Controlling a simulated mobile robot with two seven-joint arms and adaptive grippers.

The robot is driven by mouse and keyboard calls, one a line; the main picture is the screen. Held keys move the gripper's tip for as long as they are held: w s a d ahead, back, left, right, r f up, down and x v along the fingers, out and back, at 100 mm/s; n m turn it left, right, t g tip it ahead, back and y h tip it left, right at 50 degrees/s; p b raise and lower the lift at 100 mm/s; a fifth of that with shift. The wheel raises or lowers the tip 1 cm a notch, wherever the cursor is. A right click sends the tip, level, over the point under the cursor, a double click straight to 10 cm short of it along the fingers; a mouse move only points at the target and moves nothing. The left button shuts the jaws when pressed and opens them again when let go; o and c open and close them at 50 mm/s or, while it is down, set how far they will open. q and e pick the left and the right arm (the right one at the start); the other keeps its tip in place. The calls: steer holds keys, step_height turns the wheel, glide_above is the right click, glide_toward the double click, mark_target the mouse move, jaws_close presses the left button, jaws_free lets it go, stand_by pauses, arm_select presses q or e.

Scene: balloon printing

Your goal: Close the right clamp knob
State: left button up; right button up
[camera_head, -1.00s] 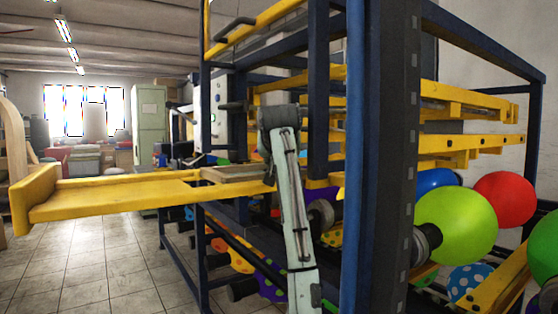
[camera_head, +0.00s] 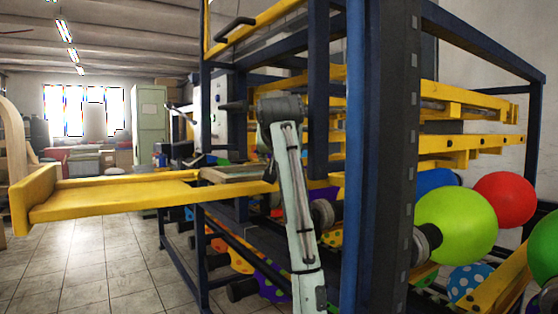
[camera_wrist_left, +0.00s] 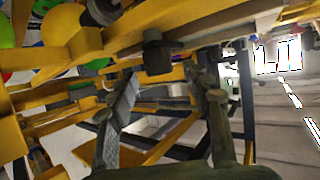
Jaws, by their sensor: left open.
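In the left wrist view, a dark knob (camera_wrist_left: 156,52) sticks out from a yellow beam (camera_wrist_left: 110,42); I cannot tell whether it is the right clamp knob. My left gripper (camera_wrist_left: 168,82) is open, with its two dark fingers wide apart and nothing between them. The knob appears ahead of the fingers, between them in the picture; how far away it is I cannot tell. My right gripper is not in view.
The blue-framed machine (camera_head: 376,150) has a thick upright close in front. A yellow tray (camera_head: 115,196) juts out left. A lime balloon (camera_head: 456,221) and a red balloon (camera_head: 504,199) hang at the right. Tiled floor (camera_head: 90,262) is open at the left.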

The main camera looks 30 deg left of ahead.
arm_select(q)
steer(key=v, duration=0.9)
steer(key=shift+s, duration=0.15)
